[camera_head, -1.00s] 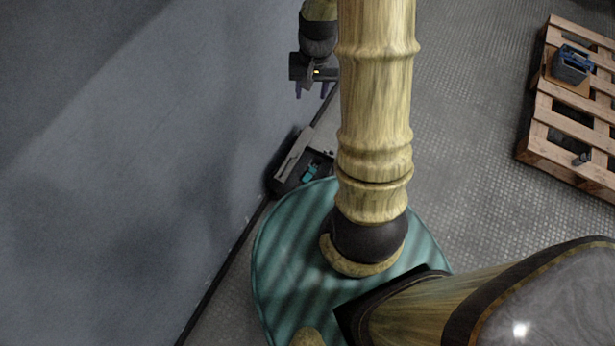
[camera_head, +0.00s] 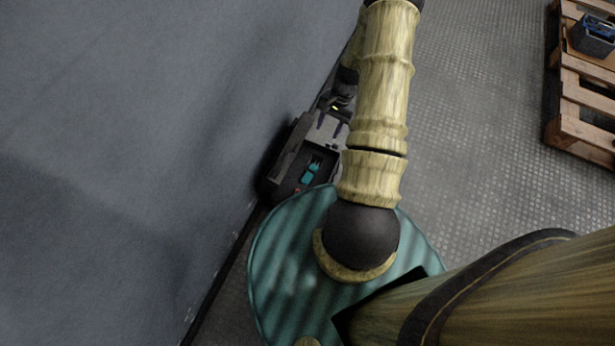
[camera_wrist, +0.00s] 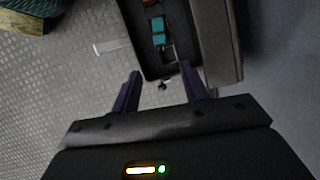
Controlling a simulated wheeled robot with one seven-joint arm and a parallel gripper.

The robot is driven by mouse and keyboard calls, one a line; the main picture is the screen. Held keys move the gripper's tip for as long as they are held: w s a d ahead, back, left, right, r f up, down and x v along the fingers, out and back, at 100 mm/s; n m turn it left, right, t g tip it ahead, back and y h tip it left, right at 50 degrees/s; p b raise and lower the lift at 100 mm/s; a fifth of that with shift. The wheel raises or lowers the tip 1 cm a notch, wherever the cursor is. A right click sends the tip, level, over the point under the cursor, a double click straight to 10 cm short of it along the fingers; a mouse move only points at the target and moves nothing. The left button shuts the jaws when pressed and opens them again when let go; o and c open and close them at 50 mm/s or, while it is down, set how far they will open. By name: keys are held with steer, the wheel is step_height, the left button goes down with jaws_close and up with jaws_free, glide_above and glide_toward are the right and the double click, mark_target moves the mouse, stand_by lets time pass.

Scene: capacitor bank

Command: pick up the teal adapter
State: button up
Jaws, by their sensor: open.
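The teal adapter (camera_head: 311,172) lies in a dark open tray (camera_head: 272,187) beside the wall. In the wrist view the teal adapter (camera_wrist: 158,30) shows near the top centre, inside the dark tray (camera_wrist: 138,62). My gripper (camera_wrist: 162,80) is open, with two dark purple fingers apart and nothing between them. The adapter lies beyond the fingertips, apart from them. In the head view my gripper (camera_head: 333,128) is near the far end of the tray, partly hidden by my arm.
A grey wall (camera_head: 120,120) runs along the left, close to the tray. A wooden pallet (camera_head: 580,130) with a blue-grey bin (camera_head: 594,36) stands at the upper right. The textured floor (camera_head: 480,130) between is clear. A small orange item (camera_wrist: 150,3) lies past the adapter.

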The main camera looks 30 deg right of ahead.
mark_target(314, 167)
steer(key=shift+m, duration=0.3)
steer(key=f, duration=0.4)
steer(key=shift+w+d+f+b, duration=0.1)
steer(key=shift+w+d+b, duration=0.05)
steer(key=shift+d+b, duration=0.2)
steer(key=b+x, duration=0.6)
steer(key=x, duration=0.6)
steer(key=shift+a+b, duration=0.3)
steer(key=b+x, duration=0.4)
steer(key=x, duration=0.1)
steer(key=shift+a, duration=0.2)
steer(key=shift+c, duration=0.3)
